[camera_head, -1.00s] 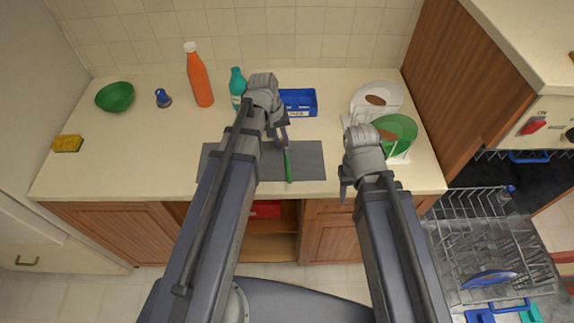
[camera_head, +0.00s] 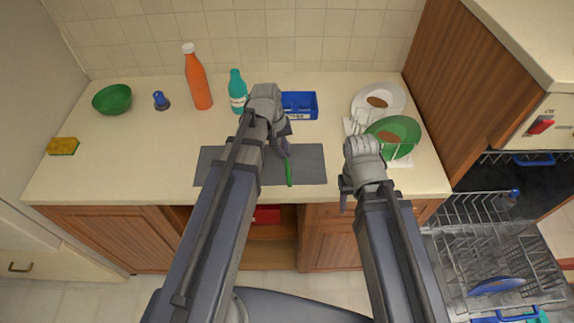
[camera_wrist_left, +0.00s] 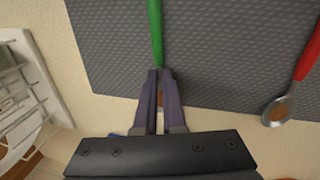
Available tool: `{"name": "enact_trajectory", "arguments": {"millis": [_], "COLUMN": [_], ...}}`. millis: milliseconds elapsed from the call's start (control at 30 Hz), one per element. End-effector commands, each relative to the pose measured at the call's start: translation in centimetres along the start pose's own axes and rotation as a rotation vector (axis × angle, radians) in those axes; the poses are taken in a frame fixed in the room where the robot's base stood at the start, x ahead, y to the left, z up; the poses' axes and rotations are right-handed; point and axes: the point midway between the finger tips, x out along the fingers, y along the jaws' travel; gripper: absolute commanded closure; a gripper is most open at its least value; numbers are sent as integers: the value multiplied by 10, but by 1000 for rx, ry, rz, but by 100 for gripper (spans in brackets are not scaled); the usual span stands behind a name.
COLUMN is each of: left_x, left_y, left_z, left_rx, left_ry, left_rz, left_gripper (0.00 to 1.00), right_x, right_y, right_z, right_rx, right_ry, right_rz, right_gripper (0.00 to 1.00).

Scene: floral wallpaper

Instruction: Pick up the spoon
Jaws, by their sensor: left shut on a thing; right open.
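My left gripper (camera_head: 285,152) is over the dark grey mat (camera_head: 308,165) and shut on a green-handled utensil (camera_head: 288,172). In the left wrist view the green handle (camera_wrist_left: 156,30) runs up from between the fingertips (camera_wrist_left: 161,75). The utensil's head is mostly hidden by the fingers, so I cannot tell its shape. A spoon with a red handle and a silver bowl (camera_wrist_left: 277,111) lies to the right in the left wrist view, across the mat's edge. It is hidden behind my arm in the head view. My right gripper (camera_head: 346,192) is open and empty near the counter's front edge.
A blue tray (camera_head: 299,115), a teal bottle (camera_head: 238,98) and an orange bottle (camera_head: 199,85) stand behind the mat. A rack with a green plate (camera_head: 404,130) and a white plate (camera_head: 367,96) is at the right. The open dishwasher rack (camera_head: 475,235) is beyond the counter.

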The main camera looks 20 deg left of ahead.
Motion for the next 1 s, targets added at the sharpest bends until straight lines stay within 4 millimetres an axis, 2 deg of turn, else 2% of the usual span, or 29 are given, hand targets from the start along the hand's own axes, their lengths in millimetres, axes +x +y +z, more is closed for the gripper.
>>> {"name": "enact_trajectory", "arguments": {"millis": [467, 667, 1000], "left_x": [-7, -26, -78], "left_y": [1, 5, 15], "left_z": [0, 0, 0], "left_rx": [0, 0, 0], "left_ry": [0, 0, 0], "left_rz": [0, 0, 0], "left_gripper": [100, 100, 100], "right_x": [-7, -26, -78], "right_y": [1, 2, 8], "right_z": [0, 2, 5], "right_rx": [0, 0, -1], "right_ry": [0, 0, 0], "right_rz": [0, 0, 0], "right_gripper": [50, 50, 50]}}
